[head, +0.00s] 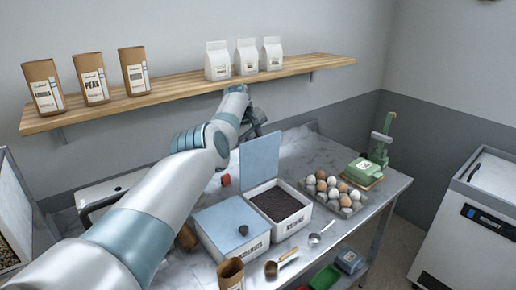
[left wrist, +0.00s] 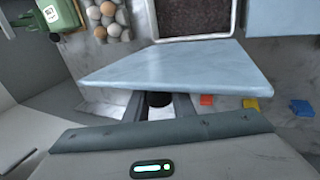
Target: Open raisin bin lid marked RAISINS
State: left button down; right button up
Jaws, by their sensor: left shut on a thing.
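The open bin (head: 300,218) is a white box filled with dark, raisin-like contents. Its front label is too small to read. Its pale blue lid (head: 260,158) stands steeply raised at the bin's back edge. In the left wrist view the lid (left wrist: 165,66) spans the middle, with the bin's contents (left wrist: 193,17) beyond it. My left gripper (left wrist: 160,104) is shut on the lid's dark knob (left wrist: 160,98), on the lid's outer side. In the head view the gripper is behind the lid and mostly hidden. My right gripper is in neither view.
A second bin with a closed blue lid (head: 230,222) stands left of the open one. An egg tray (head: 347,211) and green scale (head: 366,170) are to the right. A shelf (head: 180,92) with bags runs above.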

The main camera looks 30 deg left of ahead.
pick_arm(q)
jog(key=c, duration=1.5)
grip_release()
jog(key=shift+s+d+f, duration=0.1)
jog(key=shift+d+f, duration=0.05)
jog(key=shift+c, duration=0.2)
jog(key=shift+r, duration=0.2)
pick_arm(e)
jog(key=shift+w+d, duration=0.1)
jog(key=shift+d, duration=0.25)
pick_arm(q)
jog(key=shift+r, duration=0.15)
jog(key=shift+v, duration=1.05)
jog(key=b+v, duration=0.5)
jog(key=v, duration=0.9)
jog(key=shift+r+b, duration=0.35)
jog(key=shift+b, duration=0.05)
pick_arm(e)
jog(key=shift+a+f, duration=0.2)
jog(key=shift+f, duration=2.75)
pick_arm(q)
jog(key=shift+s, duration=0.1)
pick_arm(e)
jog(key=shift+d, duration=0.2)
